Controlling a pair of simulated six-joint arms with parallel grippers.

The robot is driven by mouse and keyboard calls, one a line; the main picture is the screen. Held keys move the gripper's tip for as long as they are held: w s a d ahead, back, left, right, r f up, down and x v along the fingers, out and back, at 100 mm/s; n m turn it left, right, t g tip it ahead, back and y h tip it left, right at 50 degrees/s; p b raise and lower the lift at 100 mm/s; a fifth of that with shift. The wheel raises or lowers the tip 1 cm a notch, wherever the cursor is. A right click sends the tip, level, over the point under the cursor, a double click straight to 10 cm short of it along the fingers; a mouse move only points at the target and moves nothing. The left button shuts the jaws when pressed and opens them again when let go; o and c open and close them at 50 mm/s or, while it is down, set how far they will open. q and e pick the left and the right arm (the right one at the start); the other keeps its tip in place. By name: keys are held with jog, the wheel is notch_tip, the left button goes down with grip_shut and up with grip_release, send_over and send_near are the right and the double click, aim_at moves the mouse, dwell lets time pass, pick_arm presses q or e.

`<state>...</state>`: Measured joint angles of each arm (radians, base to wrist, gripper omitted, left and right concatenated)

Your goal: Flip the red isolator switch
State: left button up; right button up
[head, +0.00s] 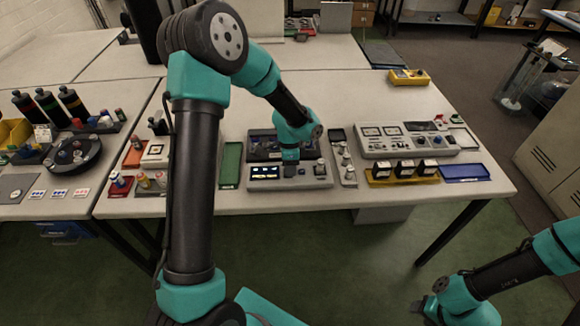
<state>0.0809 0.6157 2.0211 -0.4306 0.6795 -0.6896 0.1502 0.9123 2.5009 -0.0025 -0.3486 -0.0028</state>
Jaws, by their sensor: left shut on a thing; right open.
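My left gripper (290,158) points down at the light grey console (312,184) in the middle of the bench, just behind its lit display (265,172). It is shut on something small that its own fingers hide. I cannot make out the red isolator switch; no red switch shows clearly on this console. Small knobs stand on the console to the right of the gripper. My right gripper (424,311) is low at the bottom right, open and empty, out over the floor in front of the bench.
A green tray (231,165) lies left of the console, and a grey tray of small parts (348,174) lies right. Farther right are a larger panel (435,150), a yellow tray of dark blocks (375,181) and a blue tray (465,177). The bench top behind is mostly clear.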

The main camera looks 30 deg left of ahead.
pick_arm(q)
jog(key=shift+w+r, duration=0.1)
jog(key=o, duration=0.9)
jog(key=r, duration=0.5)
jog(key=w+a+r, duration=0.1)
jog(key=r, duration=0.5)
jog(key=w+r, duration=0.1)
jog(key=r, duration=0.5)
jog(key=shift+w+a, duration=0.2)
jog(key=shift+a, duration=0.05)
